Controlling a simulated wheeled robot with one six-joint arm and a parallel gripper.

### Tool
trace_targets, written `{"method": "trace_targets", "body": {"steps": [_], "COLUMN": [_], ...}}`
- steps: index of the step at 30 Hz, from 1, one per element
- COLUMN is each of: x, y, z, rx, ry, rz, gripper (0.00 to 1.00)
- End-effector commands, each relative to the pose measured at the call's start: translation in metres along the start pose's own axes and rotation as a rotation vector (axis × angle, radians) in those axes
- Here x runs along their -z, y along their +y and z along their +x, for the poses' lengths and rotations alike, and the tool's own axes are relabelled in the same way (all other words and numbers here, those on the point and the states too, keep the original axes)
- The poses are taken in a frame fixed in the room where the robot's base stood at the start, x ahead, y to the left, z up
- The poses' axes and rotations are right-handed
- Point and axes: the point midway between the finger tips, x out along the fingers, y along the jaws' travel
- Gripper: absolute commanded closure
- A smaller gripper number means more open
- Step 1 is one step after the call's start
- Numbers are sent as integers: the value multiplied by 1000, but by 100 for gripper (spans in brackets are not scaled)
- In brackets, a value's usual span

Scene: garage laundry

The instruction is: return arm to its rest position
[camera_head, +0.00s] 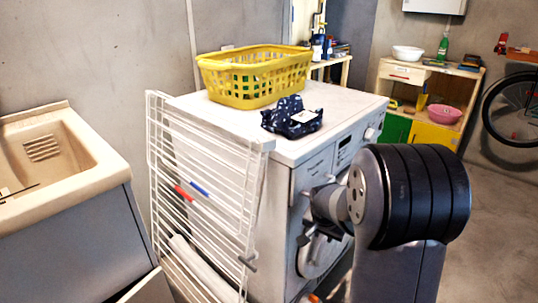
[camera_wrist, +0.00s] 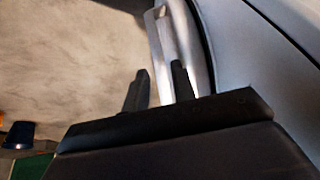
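My arm reaches from the right foreground towards the front of the white washing machine (camera_head: 345,103) in the head view. My gripper (camera_head: 308,234) is low in front of the machine's round door, partly hidden by my own arm. In the wrist view the two dark fingers of my gripper (camera_wrist: 160,68) stand apart. A curved silver part, seemingly the door rim (camera_wrist: 176,30), shows behind and between them. I see nothing clearly held; whether a finger touches the rim I cannot tell.
A white drying rack (camera_head: 205,190) stands close left of the machine. A yellow basket (camera_head: 255,77) and a dotted navy cloth item (camera_head: 291,117) are on top. A sink (camera_head: 50,150) is at left, a bench (camera_head: 430,75) at the back. Floor at right (camera_head: 500,220) is clear.

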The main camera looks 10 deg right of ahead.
Motion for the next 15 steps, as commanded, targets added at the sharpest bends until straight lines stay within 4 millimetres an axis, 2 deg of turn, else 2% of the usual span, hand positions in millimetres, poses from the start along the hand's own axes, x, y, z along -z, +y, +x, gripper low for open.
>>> {"method": "trace_targets", "body": {"steps": [1,9,15], "x": [-2,-2,-2], "y": [1,0,0], "z": [12,66,99], "rx": [-2,-2,-1], "ry": [-2,-2,-2], "rz": [0,-1,-1], "gripper": [75,75,75]}}
